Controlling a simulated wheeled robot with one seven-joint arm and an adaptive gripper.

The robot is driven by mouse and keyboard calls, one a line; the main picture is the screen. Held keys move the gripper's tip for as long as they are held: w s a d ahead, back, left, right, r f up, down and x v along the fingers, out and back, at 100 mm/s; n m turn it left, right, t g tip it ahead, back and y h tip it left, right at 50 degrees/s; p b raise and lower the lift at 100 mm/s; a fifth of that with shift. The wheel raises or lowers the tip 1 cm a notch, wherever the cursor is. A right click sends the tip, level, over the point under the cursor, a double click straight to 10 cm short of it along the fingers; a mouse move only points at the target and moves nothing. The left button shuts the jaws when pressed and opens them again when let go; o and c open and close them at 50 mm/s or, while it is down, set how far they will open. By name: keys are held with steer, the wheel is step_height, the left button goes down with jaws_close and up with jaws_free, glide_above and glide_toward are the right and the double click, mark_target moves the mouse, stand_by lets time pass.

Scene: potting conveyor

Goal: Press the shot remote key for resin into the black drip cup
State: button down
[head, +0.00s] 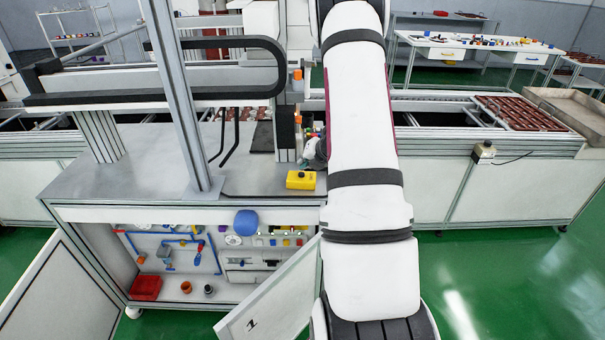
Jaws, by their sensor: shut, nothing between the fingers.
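A small yellow box (300,180) lies on the grey bench top, close to the left side of my arm; its keys are too small to make out. My white arm crosses the middle of the view. My gripper (315,152) shows only as a grey part at the arm's left edge, a little behind the yellow box. It looks apart from the box and holds nothing that I can see; its fingertips are mostly hidden. A small dark cup (208,289) stands in the open cabinet under the bench; I cannot tell if it is the drip cup.
A grey upright post (178,100) and a black cable chain (240,42) stand over the bench. An open cabinet door (270,300) juts forward. Brown trays (520,112) lie on the conveyor. Green floor is clear at right.

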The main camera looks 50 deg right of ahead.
mark_target(304, 173)
step_height(304, 173, up, 5)
steer(key=p, duration=0.4)
stand_by(0.3)
steer(key=shift+r, duration=0.1)
stand_by(0.6)
